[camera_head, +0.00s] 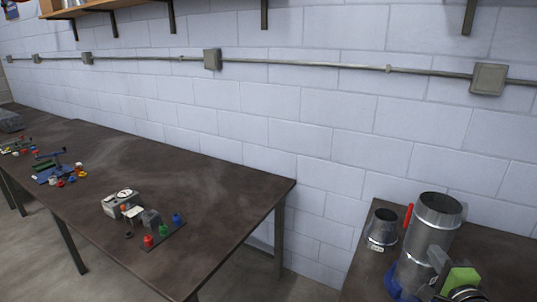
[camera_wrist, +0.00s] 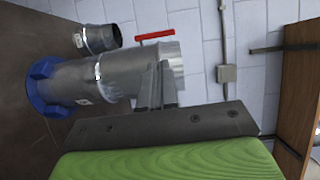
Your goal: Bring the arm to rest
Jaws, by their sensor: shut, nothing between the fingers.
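My gripper (camera_head: 437,260) is at the lower right of the head view, in front of a tall shiny metal duct (camera_head: 435,215). In the wrist view my gripper (camera_wrist: 157,72) has its grey fingers together with nothing held, overlapping the upper part of the duct (camera_wrist: 115,75) in the picture. Whether they touch it I cannot tell. The duct stands upright in a blue holder (camera_wrist: 45,87), which also shows low in the head view (camera_head: 395,280). A red bar (camera_wrist: 156,35) is beside the duct's top. My arm hides part of the duct.
A shorter metal duct piece (camera_head: 382,228) with a label stands left of the tall duct on the right table (camera_head: 365,252). A long dark table (camera_head: 215,185) at left bears small tools and coloured parts. A gap separates the tables. A block wall (camera_head: 330,110) runs behind.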

